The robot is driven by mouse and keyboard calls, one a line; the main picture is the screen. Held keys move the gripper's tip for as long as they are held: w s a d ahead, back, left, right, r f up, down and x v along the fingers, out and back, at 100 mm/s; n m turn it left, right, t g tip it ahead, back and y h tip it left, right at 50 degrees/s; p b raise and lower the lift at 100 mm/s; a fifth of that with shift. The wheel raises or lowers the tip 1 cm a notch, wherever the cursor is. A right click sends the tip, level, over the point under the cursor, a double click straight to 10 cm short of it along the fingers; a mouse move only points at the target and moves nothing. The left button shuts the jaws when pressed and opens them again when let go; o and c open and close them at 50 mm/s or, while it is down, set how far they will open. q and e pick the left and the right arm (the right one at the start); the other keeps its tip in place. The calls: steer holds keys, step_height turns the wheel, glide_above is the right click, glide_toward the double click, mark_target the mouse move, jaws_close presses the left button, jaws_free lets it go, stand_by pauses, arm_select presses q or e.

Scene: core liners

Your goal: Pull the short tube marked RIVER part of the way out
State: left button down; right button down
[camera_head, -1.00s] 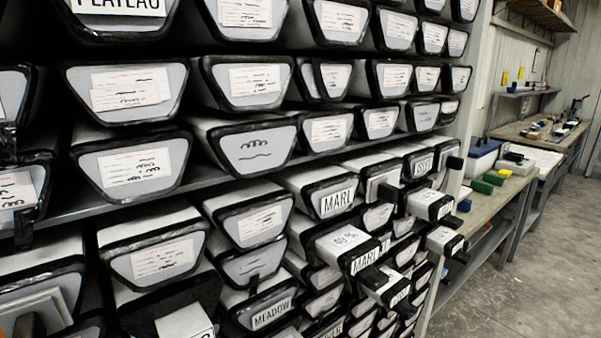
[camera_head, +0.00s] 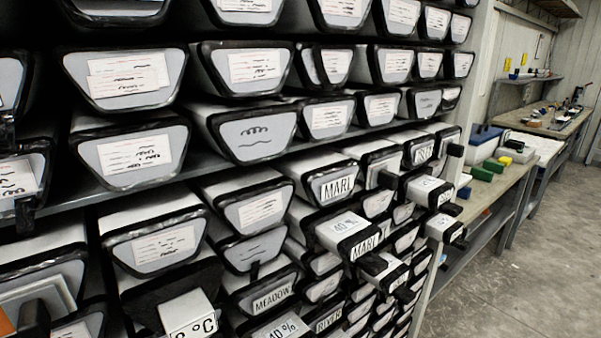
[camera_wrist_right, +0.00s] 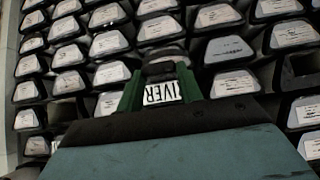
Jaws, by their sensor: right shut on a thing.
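In the right wrist view my right gripper (camera_wrist_right: 160,80) has its green fingers on both sides of a small tube end (camera_wrist_right: 162,93). My left gripper is not in view.
The rack is packed with dark-rimmed trays, some labelled MARL (camera_head: 337,188) and MEADOW (camera_head: 272,299). A workbench (camera_head: 497,190) and open floor (camera_head: 530,285) lie to the right.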

steer(key=s+d+p, duration=0.3)
steer(key=s+d, duration=0.3)
steer(key=s, duration=0.1)
steer(key=shift+s, duration=0.3)
stand_by(0.4)
steer(key=shift+r, duration=0.1)
